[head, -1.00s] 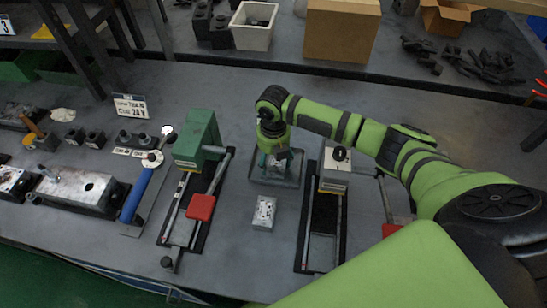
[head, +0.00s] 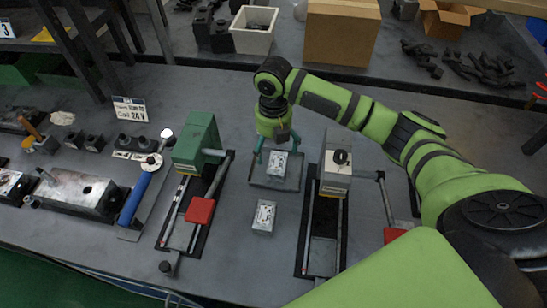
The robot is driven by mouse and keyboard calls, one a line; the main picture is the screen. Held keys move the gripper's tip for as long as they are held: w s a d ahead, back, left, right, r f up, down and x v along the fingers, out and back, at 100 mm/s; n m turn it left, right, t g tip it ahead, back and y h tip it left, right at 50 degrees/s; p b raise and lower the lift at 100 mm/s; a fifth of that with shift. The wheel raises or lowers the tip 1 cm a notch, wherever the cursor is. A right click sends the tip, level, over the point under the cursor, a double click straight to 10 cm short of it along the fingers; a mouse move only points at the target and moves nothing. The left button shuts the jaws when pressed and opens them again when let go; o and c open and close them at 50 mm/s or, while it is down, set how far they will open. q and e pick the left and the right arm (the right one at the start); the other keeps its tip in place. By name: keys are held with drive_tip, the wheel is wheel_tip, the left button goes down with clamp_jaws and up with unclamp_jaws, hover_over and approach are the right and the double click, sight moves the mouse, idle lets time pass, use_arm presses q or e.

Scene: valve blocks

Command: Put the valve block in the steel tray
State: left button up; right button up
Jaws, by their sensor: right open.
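A pale valve block (head: 277,165) with dark holes lies in the shallow steel tray (head: 262,184), toward its back middle. A second, similar pale block (head: 264,216) lies on the bench just in front of the tray, outside it. My right gripper (head: 277,150) is above the tray with its teal fingers spread apart, one on each side of the block in the tray. It is open; whether a finger touches the block I cannot tell. My left gripper is not in view.
A green-bodied clamp fixture (head: 196,145) with a red pad stands left of the tray. A grey-bodied fixture (head: 336,170) stands close on its right. A white bin (head: 254,28) and a cardboard box (head: 342,30) are on the shelf behind. Bench in front of the second block is clear.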

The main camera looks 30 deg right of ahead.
sight(274, 162)
drive_tip(key=shift+r, duration=2.2)
